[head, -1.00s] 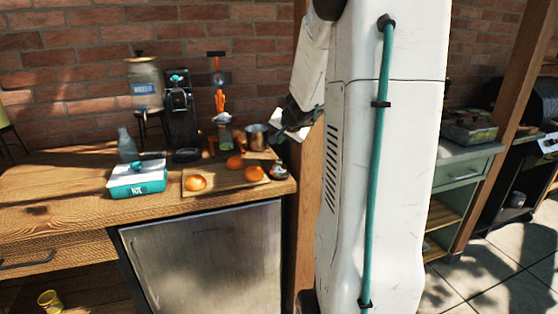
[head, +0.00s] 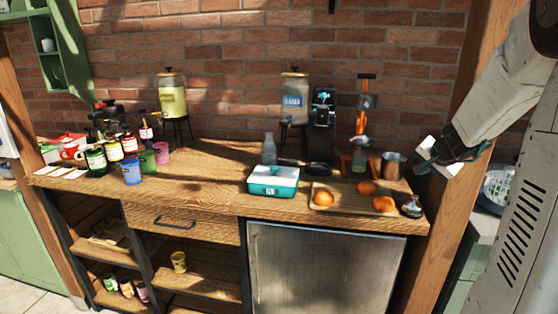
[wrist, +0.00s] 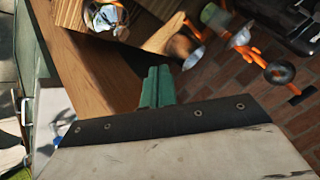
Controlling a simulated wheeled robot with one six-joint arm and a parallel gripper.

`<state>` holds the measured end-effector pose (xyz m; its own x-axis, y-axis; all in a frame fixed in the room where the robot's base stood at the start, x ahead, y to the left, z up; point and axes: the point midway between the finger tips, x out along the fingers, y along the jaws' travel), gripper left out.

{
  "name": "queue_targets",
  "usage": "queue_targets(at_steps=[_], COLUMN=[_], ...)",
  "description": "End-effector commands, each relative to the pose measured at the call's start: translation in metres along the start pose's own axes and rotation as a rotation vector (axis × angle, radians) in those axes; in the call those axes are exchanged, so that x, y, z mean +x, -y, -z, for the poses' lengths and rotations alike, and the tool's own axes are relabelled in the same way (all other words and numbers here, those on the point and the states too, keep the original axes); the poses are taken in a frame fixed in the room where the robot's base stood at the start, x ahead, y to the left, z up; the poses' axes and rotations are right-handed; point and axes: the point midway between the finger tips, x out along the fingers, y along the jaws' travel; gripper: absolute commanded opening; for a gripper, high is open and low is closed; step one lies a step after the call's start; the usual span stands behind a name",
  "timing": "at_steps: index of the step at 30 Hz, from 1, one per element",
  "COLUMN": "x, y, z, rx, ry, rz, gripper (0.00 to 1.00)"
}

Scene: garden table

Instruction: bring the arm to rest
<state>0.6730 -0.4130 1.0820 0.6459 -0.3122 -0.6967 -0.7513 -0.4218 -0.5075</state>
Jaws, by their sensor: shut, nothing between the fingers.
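My gripper (head: 422,167) hangs at the end of my folded arm on the right of the head view. In the head view the fingertips are small and dark. The gripper appears apart from the things on the table.
A metal cup (head: 393,166), a small glass jar (head: 411,207) and a board (head: 345,203) with oranges (head: 323,198) stand at the table's right end. A teal box (head: 272,182) stands left of them. A wooden post (head: 455,190) rises beside the arm.

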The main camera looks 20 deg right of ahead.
Motion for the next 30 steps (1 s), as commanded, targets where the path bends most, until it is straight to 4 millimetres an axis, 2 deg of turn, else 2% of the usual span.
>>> queue_targets(at_steps=[3,5,8,10,14,16,18,21,24,27,30], x=[0.000,0.000,-0.004,-0.022,-0.070,-0.103,-0.139,-0.187,-0.228,-0.259,-0.278], y=[0.001,0.002,-0.004,0.001,0.019,0.023,0.021,0.009,-0.009,-0.025,-0.030], z=[-0.002,-0.009,-0.047,-0.082,-0.157,-0.198,-0.236,-0.279,-0.308,-0.327,-0.337], rx=[0.014,0.021,0.001,-0.051,-0.209,-0.316,-0.434,-0.609,-0.780,-0.938,-1.062], ry=[0.008,0.044,0.178,0.290,0.493,0.592,0.682,0.771,0.812,0.812,0.778], rz=[0.003,0.012,0.009,0.011,0.001,-0.018,-0.050,-0.107,-0.159,-0.186,-0.164], gripper=[0.00,0.00,0.00,0.00,0.00,0.00,0.00,0.00,0.00,0.00,0.00])
